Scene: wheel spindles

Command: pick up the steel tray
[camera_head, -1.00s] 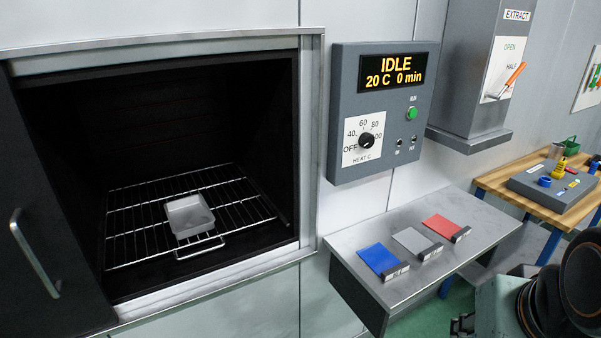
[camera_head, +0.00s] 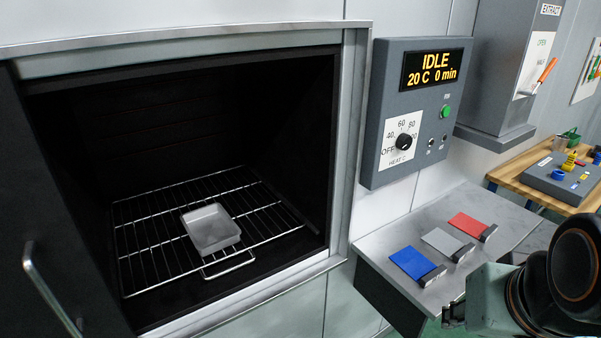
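The steel tray (camera_head: 211,231) is a small, shallow, open grey pan. It sits on the wire rack (camera_head: 140,236) inside the open oven, toward the rack's front, and looks empty. Parts of my arm show at the lower right. A small dark piece at their left end looks like part of my gripper (camera_head: 451,313), beyond the front of the shelf and well to the right of the tray. Its fingers are too small and hidden to tell open from shut. Nothing touches the tray except the rack.
The oven door (camera_head: 62,250) with its bar handle stands open at the left. A control box (camera_head: 418,112) reading IDLE, 20 C, 0 min hangs right of the opening. Below it, a metal shelf (camera_head: 497,207) holds blue, grey and red cards. A wooden bench (camera_head: 512,172) stands at the far right.

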